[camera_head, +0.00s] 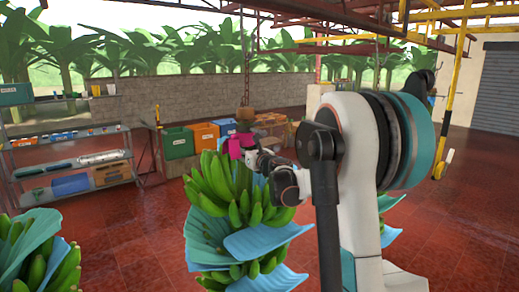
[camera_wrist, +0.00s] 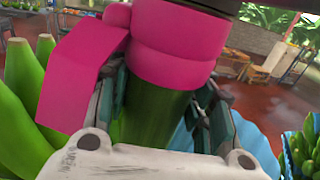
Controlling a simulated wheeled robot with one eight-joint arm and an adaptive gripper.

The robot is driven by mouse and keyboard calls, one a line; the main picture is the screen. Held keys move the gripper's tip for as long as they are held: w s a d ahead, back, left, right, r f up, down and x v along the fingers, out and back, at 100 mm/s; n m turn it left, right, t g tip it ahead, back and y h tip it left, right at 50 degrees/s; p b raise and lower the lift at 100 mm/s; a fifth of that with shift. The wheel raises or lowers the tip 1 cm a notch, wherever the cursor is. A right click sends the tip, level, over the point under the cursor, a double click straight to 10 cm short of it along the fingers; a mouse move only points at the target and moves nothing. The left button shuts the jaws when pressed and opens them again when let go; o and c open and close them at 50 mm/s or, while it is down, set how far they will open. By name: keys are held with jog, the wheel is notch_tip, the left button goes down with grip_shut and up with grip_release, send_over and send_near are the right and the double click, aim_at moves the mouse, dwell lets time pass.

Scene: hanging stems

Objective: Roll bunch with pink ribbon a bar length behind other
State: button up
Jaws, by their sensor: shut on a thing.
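The bunch with the pink ribbon (camera_head: 225,190) hangs upright in mid-view, green bananas with blue sheets between its tiers. Its pink ribbon (camera_head: 240,143) is wrapped around the stem at the top; in the wrist view the ribbon (camera_wrist: 170,50) fills the upper middle, with a loose tail at left. My gripper (camera_head: 252,157) reaches in from the right. In the wrist view my gripper (camera_wrist: 163,105) is shut on the green stem (camera_wrist: 155,118) just below the ribbon. The other bunch (camera_head: 40,255) shows partly at the lower left, its top cut off from clear view.
A chain (camera_head: 247,60) comes down above the ribboned bunch from red overhead beams (camera_head: 330,15). Shelves (camera_head: 75,160) stand at left, with green (camera_head: 178,142) and orange (camera_head: 205,136) crates behind. Another bunch (camera_wrist: 303,150) shows at the wrist view's right edge. Red floor is open around.

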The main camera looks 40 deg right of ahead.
jog(key=shift+s+a, duration=0.25)
jog(key=shift+a, duration=0.5)
jog(key=shift+d+f, duration=0.1)
jog(key=shift+d, duration=0.05)
jog(key=o, duration=1.5)
jog(key=shift+a, duration=0.25)
jog(key=shift+d, duration=0.1)
send_over(257, 179)
jog(key=shift+w, duration=0.15)
